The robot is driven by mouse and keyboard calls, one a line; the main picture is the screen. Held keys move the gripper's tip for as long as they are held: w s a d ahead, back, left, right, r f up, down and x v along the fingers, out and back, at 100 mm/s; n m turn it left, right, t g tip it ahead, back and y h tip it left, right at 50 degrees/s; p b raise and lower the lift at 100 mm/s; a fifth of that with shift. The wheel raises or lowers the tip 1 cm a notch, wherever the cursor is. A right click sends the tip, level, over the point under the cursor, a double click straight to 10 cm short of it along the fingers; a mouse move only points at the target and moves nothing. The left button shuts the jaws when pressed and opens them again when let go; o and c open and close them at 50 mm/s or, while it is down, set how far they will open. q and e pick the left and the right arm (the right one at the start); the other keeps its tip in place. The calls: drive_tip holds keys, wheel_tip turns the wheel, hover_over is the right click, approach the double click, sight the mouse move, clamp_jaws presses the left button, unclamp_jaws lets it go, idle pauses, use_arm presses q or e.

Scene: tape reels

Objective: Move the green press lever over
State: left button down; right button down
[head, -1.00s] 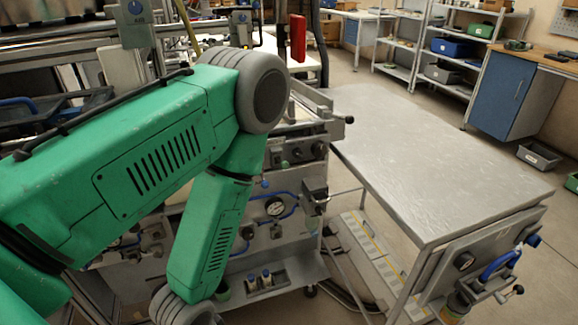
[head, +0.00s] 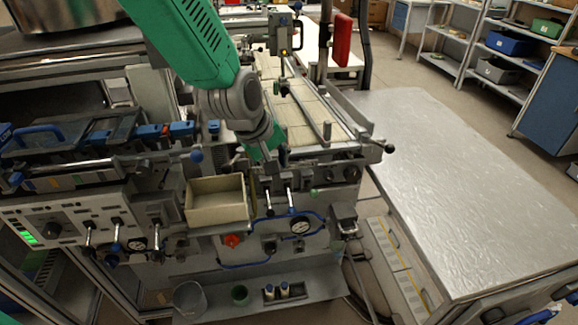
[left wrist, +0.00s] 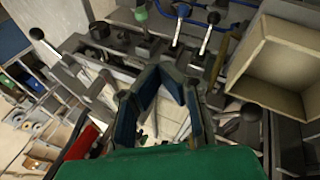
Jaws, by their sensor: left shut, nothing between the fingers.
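The green press lever's knob (left wrist: 140,14) shows at the top of the left wrist view. In the head view a small greenish knob (head: 313,192) shows on the front of the press bench, right of a blue-tipped lever (head: 290,188). My left gripper (head: 278,160) is above the bench's front edge, a little up and left of the green knob, apart from it. In the left wrist view the gripper's fingers (left wrist: 160,73) are shut with nothing between them. The blue lever (left wrist: 180,22) and a pale, dark-tipped lever (left wrist: 207,34) stand beside the green one. My right gripper is not in view.
An open beige box (head: 217,205) sits left of the levers; it also shows in the left wrist view (left wrist: 290,60). A pressure gauge (head: 300,225) is below the levers. A bare metal table (head: 460,180) stands to the right. A grey bucket (head: 190,298) is on the lower shelf.

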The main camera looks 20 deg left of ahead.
use_arm(q)
wheel_tip(320, 180, up, 2)
drive_tip(key=w, duration=0.1)
approach(312, 190)
drive_tip(key=w+a+f, duration=0.3)
drive_tip(key=w+f, duration=0.1)
drive_tip(key=shift+n, duration=0.3)
drive_tip(key=d+f, duration=0.1)
drive_tip(key=d, duration=0.1)
drive_tip(key=d+f, duration=0.1)
drive_tip(key=f, duration=0.1)
drive_tip(key=shift+s+d+p, duration=0.15)
drive_tip(key=shift+d+p, duration=0.2)
drive_tip(key=shift+p, duration=0.05)
drive_tip(key=shift+a, duration=0.3)
